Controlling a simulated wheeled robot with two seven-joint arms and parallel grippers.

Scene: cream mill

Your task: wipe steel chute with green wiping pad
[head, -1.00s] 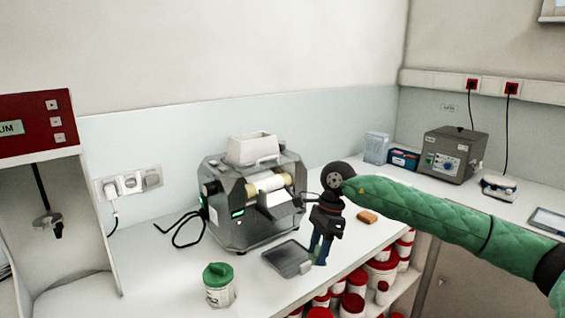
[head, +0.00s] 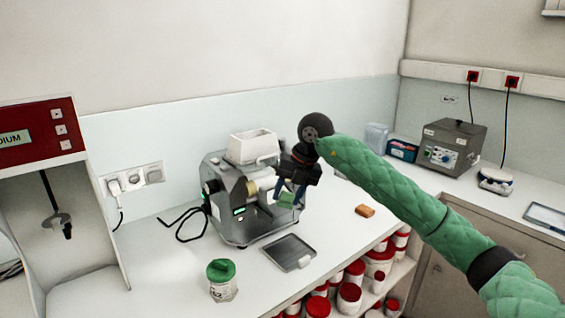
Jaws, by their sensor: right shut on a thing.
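The mill (head: 228,207) stands on the counter with a white hopper on top and pale rollers at its front. The steel chute (head: 268,200) is below the rollers, partly covered by my gripper and the pad. My right gripper (head: 289,194) reaches down in front of the mill, its blue fingers shut on the green wiping pad (head: 287,200). The pad is at the chute's right part; I cannot tell whether it touches the steel. My left gripper is out of view.
A grey tray (head: 290,253) lies in front of the mill. Red-lidded tubs (head: 349,297) fill shelves below. A black cable lies left of the mill.

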